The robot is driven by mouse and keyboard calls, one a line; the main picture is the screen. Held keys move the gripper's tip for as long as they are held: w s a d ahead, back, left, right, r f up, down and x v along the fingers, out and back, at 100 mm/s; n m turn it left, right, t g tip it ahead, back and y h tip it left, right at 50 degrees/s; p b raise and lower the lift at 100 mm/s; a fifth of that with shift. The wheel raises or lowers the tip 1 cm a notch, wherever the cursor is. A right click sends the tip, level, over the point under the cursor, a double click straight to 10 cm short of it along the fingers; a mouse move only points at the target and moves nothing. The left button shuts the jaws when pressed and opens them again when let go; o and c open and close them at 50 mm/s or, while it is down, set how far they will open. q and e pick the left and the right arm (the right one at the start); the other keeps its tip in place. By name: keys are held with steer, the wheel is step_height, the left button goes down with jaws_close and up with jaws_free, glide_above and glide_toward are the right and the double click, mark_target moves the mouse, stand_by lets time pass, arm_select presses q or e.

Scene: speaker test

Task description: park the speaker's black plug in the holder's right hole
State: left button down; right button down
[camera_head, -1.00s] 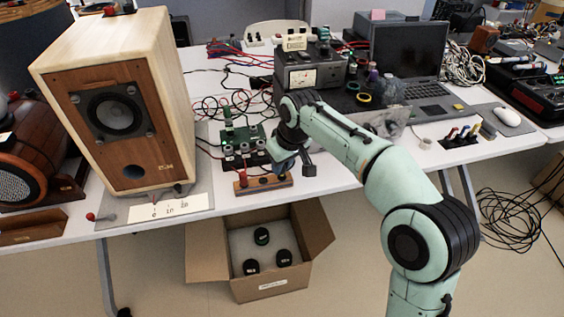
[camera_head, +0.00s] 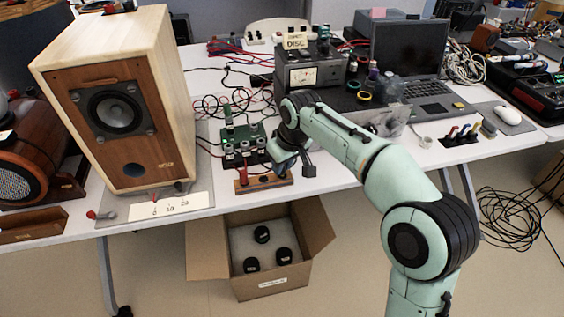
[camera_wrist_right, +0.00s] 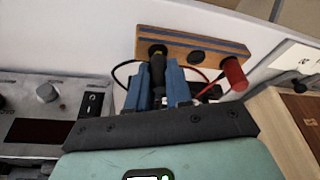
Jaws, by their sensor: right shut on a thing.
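The wooden holder (camera_head: 252,186) lies at the table's front edge; it also shows in the wrist view (camera_wrist_right: 222,47). The red plug (camera_head: 242,174) stands at its left end, which is the right end in the wrist view (camera_wrist_right: 235,73). The middle hole (camera_wrist_right: 196,57) is empty. My right gripper (camera_head: 284,168) is over the holder's right end, its blue fingers (camera_wrist_right: 165,88) shut on the black plug (camera_wrist_right: 157,70). The plug's front end meets the holder at the right hole. I cannot tell how deep it sits. My left gripper is not in view.
The wooden speaker (camera_head: 113,110) stands left of the holder. A green board (camera_head: 232,135) with terminals is just behind it, and a meter box (camera_head: 299,73) is further back. Cables run across the table. An open carton (camera_head: 311,235) is on the floor below.

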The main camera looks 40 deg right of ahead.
steer(key=shift+f+b, duration=0.35)
steer(key=shift+f, duration=0.15)
steer(key=c, duration=1)
jaws_free()
steer(key=shift+o, duration=0.2)
